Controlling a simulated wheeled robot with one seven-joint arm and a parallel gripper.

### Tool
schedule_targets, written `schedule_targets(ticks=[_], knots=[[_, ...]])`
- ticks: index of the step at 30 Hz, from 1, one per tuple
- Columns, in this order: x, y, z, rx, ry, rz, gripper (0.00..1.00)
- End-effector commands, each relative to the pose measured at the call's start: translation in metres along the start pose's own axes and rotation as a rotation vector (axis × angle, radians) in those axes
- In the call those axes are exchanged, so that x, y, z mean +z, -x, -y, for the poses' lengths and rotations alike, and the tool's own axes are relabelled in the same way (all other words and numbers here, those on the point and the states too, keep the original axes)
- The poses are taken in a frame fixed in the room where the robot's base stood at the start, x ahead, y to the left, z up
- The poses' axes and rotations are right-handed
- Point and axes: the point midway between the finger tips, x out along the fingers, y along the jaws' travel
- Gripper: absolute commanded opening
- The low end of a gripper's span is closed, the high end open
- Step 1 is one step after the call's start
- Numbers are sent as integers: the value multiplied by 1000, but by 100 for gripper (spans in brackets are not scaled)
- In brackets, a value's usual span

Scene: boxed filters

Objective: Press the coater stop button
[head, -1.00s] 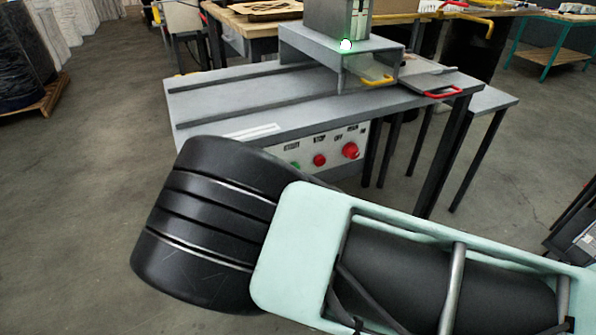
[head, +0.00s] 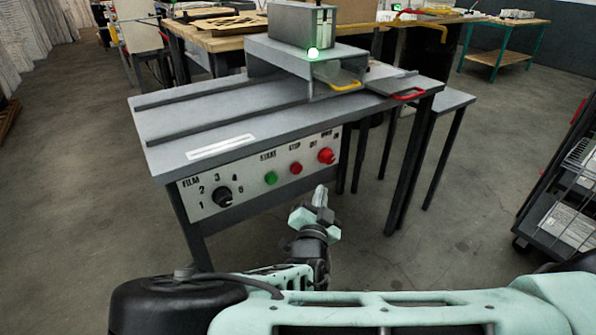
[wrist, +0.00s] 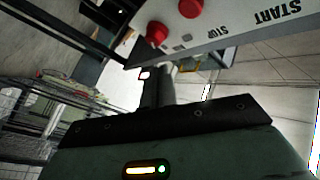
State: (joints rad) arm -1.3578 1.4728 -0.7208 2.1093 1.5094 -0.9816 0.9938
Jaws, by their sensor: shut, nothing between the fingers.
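The coater's white control panel (head: 250,188) is on the front of a grey table. The small red stop button (head: 296,168) is under the STOP label, between the green start button (head: 271,178) and a larger red button (head: 326,155). My gripper (head: 320,190) is shut and empty, in front of and below the panel's right part, apart from the buttons. In the wrist view the panel appears upside down, with the stop button (wrist: 190,8) at the top edge and the larger red button (wrist: 157,33) just left of it. My gripper (wrist: 154,80) points up toward the panel there.
A black film knob (head: 222,197) is at the panel's left. A dark wire cart (head: 568,200) is at the right. The floor on the left is clear.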

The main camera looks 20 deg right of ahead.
Motion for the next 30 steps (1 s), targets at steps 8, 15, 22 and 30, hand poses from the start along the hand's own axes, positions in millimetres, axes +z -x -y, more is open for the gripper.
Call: schedule_targets(ticks=[8, 15, 22, 30], knots=[[22, -27, 19, -1, -3, 0, 0], [34, -44, 31, 2, -2, 1, 0], [37, -50, 36, 1, 0, 0, 0], [36, -50, 36, 1, 1, 1, 0]])
